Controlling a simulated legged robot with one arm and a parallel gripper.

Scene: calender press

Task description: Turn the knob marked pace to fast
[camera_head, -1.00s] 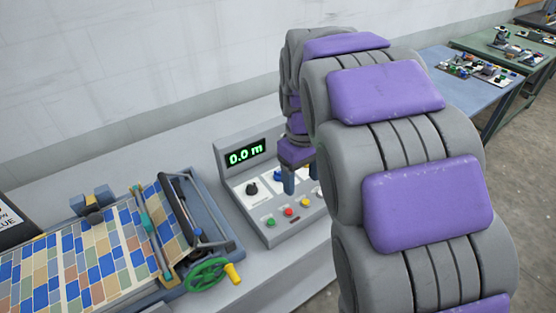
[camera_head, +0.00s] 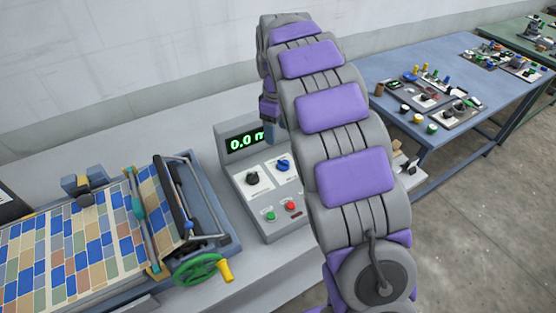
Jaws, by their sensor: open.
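The control panel (camera_head: 254,210) is a grey console with a green display (camera_head: 245,142) reading 0.0 m. A black knob (camera_head: 252,178) and a blue knob (camera_head: 283,166) sit side by side on white plates. Their labels are too small to read, so I cannot tell which is marked pace. My gripper (camera_head: 273,132) is open, above the panel at the display's right end, with a blue-grey finger showing. It appears apart from both knobs. My arm hides part of the gripper and the panel's right side.
A green button (camera_head: 271,216) and a red button (camera_head: 291,206) are low on the panel. At left is a press with patterned sheet (camera_head: 85,245) and green handwheel (camera_head: 200,269). A blue table (camera_head: 415,70) with small parts stands at right, beyond my arm.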

